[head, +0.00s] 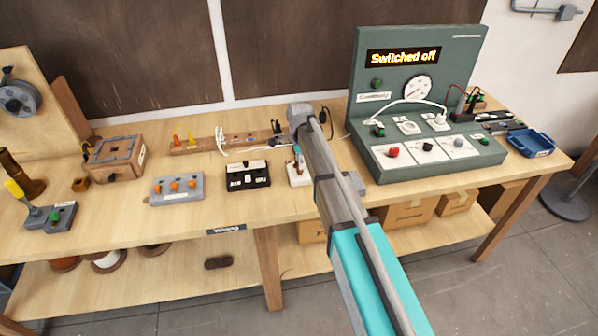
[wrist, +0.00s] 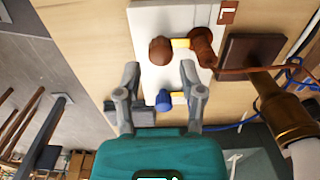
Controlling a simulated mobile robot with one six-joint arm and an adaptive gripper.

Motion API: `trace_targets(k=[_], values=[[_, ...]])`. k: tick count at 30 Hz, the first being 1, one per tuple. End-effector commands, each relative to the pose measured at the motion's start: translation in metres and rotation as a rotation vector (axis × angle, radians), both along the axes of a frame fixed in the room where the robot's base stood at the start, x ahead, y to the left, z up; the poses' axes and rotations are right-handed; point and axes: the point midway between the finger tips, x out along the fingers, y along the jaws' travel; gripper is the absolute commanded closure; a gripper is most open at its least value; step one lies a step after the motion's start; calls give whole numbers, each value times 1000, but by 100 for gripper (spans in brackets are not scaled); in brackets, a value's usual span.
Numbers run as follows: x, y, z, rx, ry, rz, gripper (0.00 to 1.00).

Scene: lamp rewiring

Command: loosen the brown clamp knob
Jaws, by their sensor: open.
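The brown clamp knob (wrist: 160,51) shows in the wrist view on a white block (wrist: 150,20), with a short brass piece (wrist: 180,43) at its right side. A blue knob (wrist: 163,101) sits lower on the same block. My gripper (wrist: 159,72) is open and empty, its two fingertips just below the brown knob in the picture, one to each side. They appear apart from it. In the head view the white block (head: 296,178) is partly hidden by my arm, and the brown knob cannot be made out there.
A brown wire (wrist: 240,69) runs right from a brown part (wrist: 203,46) past a dark square plate (wrist: 246,60). A brass and brown cylinder (wrist: 285,110) stands close on the right. In the head view, a black terminal box (head: 247,176) and a green test console (head: 420,110) flank my arm.

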Motion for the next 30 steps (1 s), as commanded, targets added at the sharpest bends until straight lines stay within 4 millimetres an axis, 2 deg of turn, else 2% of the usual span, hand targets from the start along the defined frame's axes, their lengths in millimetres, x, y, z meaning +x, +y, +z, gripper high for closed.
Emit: trace_targets(k=[1,9,26,30], values=[[0,0,-8,0,0,0,49],[0,0,-24,0,0,0,49],[0,0,-29,0,0,0,49],[0,0,-29,0,0,0,74]])
